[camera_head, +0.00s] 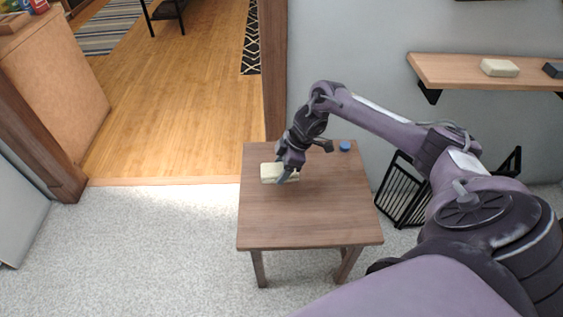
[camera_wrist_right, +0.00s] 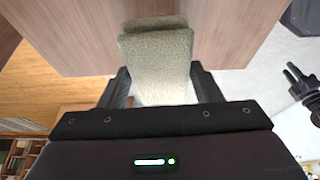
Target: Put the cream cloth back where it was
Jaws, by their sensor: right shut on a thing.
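The cream cloth (camera_head: 269,173), a folded block-like bundle, is at the left edge of the small wooden table (camera_head: 310,222). My right gripper (camera_head: 284,174) is shut on it. In the right wrist view the cloth (camera_wrist_right: 162,60) lies between the two dark fingers, with the table top (camera_wrist_right: 225,30) behind it. I cannot tell whether the cloth touches the table. My left gripper is not in view in the head view.
A blue round object (camera_head: 345,146) stands at the table's back right. A wall shelf (camera_head: 455,72) at right holds a similar cream block (camera_head: 499,67) and a dark block (camera_head: 554,70). A black rack (camera_head: 401,190) stands on the floor right of the table. The table's front is clear.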

